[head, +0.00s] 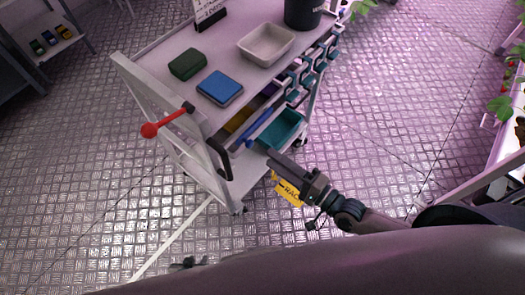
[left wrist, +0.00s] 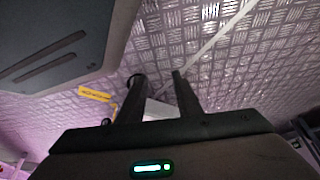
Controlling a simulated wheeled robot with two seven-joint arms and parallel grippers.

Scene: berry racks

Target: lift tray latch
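A red-knobbed lever (head: 168,122), seemingly the latch, sticks out from the left end of a white cart (head: 160,62). Below the cart top, a teal tray (head: 282,128) sits on the right side. My right gripper (head: 272,158) points up-left beside the teal tray; the picture does not show whether its fingers are apart. My left gripper (head: 188,263) barely shows above a large grey shape, low over the floor and well below the lever. In the left wrist view its two dark fingers (left wrist: 158,82) stand apart, with nothing clearly held between them.
The cart top carries a green box (head: 188,64), a blue box (head: 220,88), a beige bin (head: 266,44) and a black pot (head: 303,12). A black handle (head: 221,158) is at the cart end. A yellow tag (head: 288,190) is by my right gripper. The floor left is clear.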

